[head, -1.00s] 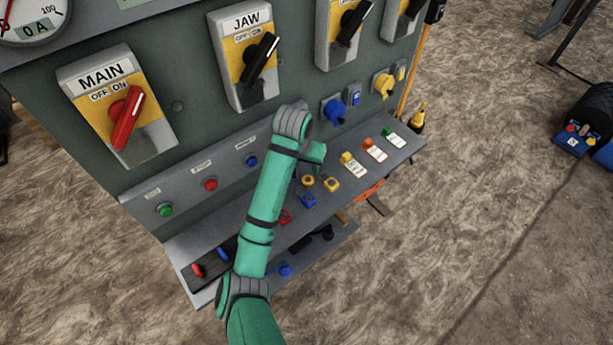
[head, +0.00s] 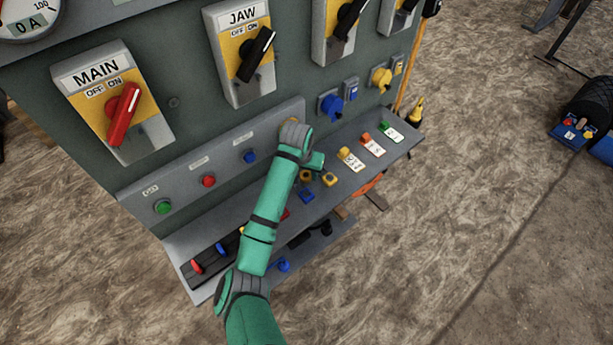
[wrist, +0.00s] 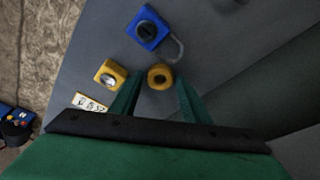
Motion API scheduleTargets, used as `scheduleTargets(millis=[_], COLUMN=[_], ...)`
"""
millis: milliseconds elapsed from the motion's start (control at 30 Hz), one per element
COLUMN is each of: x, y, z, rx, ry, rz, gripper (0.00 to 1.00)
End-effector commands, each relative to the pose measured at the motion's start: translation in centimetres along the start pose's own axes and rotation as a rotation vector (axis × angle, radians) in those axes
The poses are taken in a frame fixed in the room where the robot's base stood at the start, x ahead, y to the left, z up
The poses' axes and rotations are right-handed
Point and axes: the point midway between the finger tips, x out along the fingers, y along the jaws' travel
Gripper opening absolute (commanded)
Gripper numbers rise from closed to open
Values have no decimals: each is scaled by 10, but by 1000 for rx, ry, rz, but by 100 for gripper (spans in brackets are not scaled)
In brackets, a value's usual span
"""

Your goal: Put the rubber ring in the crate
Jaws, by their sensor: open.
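A small yellow-brown ring (head: 306,176), which looks like the rubber ring, lies on the grey shelf (head: 218,243) of the control panel. In the wrist view the ring (wrist: 160,76) shows between my two green fingers, with its dark hole facing the camera. My gripper (wrist: 157,84) is open and empty above it; I cannot tell how far above. In the head view my wrist hides part of the gripper (head: 314,164). A blue open box (head: 568,138), likely the crate, stands on the ground at the far right, with several small coloured things in it.
A yellow padlock (wrist: 110,75) and a blue padlock (wrist: 147,29) lie close to the ring. Tags (head: 351,160) lie further right on the shelf. The panel face with its switches (head: 122,115) rises behind. Open ground lies between the panel and the box.

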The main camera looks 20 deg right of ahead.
Motion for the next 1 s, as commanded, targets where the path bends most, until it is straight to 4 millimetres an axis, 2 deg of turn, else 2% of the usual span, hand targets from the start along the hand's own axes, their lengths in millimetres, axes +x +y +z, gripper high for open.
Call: scheduleTargets(millis=[300, 367, 433, 567, 800, 1000], x=[7, 6, 6, 6, 5, -6], y=[2, 2, 2, 2, 3, 14], z=[-1, -1, -1, -1, -1, 0], rx=[3, 4, 3, 3, 3, 8], ry=[2, 1, 1, 1, 1, 3], rz=[1, 1, 0, 0, 1, 2], gripper=[42, 30, 14, 7, 7, 7])
